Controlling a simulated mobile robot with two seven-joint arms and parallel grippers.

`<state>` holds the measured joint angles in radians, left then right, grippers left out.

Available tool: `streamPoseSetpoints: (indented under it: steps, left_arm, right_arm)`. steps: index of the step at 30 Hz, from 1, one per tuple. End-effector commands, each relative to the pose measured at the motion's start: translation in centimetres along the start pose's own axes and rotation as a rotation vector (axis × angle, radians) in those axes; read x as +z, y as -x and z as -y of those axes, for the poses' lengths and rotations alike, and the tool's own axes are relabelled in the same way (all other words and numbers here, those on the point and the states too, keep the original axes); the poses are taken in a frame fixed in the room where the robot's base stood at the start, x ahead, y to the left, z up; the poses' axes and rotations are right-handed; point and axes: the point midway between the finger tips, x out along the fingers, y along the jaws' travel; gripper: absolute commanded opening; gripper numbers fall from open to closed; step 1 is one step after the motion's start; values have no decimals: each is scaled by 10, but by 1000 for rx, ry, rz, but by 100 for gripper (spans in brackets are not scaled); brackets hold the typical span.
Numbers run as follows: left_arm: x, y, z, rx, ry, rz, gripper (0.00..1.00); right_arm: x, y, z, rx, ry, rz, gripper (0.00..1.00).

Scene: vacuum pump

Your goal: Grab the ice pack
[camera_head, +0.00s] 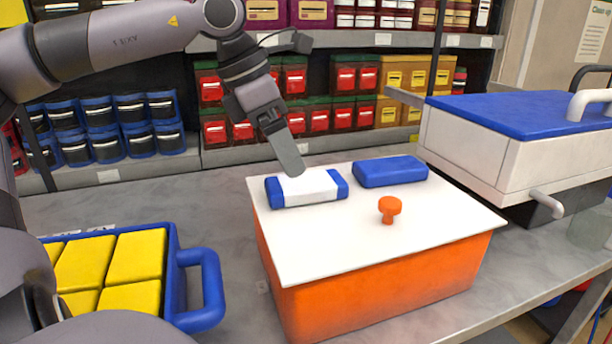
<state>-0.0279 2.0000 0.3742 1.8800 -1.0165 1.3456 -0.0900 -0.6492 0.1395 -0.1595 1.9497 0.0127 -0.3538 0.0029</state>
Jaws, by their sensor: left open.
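Two blocks lie on the white lid (355,240) of an orange box (385,285). One is white with blue ends (318,187), near the lid's back left; the other is plain blue (390,171), to its right. Either could be the ice pack; no label is readable. My left gripper (292,172) is open and points down at the white middle of the blue-ended block. One finger shows clearly, and I cannot tell whether it touches the block. My right gripper is not in view.
An orange knob (389,209) stands up from the lid. A blue crate (205,290) of yellow packs (137,257) is at the lower left. A white case with a blue top (530,115) is at the right. Shelves of bins stand behind the grey table (225,215).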

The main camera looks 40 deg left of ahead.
Motion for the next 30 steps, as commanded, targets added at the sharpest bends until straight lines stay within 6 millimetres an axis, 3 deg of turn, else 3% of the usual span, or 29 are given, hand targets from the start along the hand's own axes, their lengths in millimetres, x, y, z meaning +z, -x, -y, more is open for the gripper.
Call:
streamPoseSetpoints:
  steps: [5, 24, 30]
  left_arm:
    - [0, -2, 0, -1, 0, -1, 100]
    - [4, -67, -2, 0, 0, -1, 100]
    - [4, -72, -2, 0, 1, 1, 100]
  right_arm:
    - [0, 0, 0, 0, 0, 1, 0]
    - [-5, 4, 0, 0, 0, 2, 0]
    - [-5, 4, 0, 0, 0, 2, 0]
